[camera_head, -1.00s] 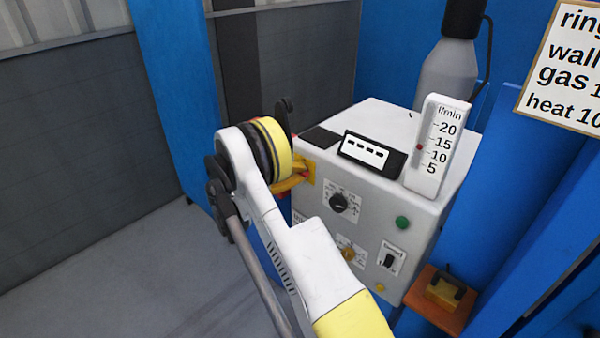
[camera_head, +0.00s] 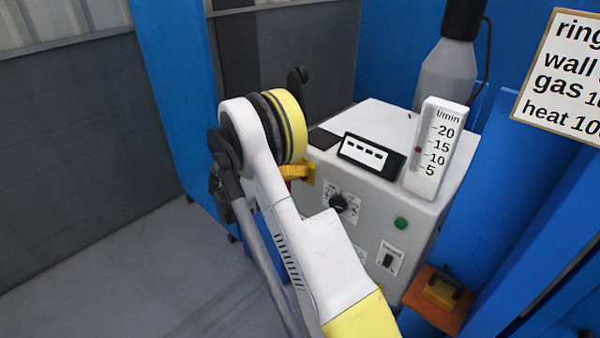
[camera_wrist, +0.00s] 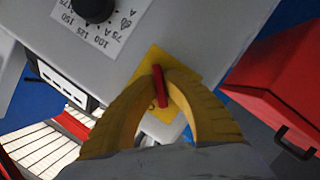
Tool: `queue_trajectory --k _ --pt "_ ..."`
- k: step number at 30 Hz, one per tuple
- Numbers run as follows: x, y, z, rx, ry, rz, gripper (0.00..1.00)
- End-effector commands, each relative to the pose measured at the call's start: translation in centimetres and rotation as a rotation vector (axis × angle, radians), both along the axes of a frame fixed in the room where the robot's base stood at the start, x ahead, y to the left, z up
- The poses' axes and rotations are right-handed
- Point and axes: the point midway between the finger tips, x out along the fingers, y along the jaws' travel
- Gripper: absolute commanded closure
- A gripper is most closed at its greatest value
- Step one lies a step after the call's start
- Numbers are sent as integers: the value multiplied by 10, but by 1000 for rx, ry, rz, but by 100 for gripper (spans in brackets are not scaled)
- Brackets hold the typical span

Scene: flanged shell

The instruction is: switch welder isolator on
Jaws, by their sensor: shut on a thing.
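The welder (camera_head: 365,150) is a light grey box with dials on its front. Its isolator is a red handle (camera_wrist: 160,88) on a yellow plate (camera_wrist: 185,68), near the welder's front left edge; the plate (camera_head: 311,176) also shows in the head view. My gripper (camera_wrist: 165,72) has its yellow fingers closed on the red handle, one on each side. In the head view my gripper (camera_head: 303,171) is at the plate, and my wrist and arm hide most of the handle. The handle's on and off marks cannot be read.
A black dial (camera_head: 340,202), a green button (camera_head: 401,223) and a black rocker switch (camera_head: 388,261) are on the welder's front. A flow gauge (camera_head: 434,148) and a grey bottle (camera_head: 447,72) stand above. A red box (camera_wrist: 275,75) is at the right in the wrist view.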

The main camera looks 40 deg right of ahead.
Motion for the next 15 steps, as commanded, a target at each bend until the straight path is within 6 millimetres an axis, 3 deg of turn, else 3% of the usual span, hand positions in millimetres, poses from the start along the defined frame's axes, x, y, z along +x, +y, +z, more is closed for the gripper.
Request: queue_trajectory --k 15 --pt "0 -1 1 34 -476 2 100"
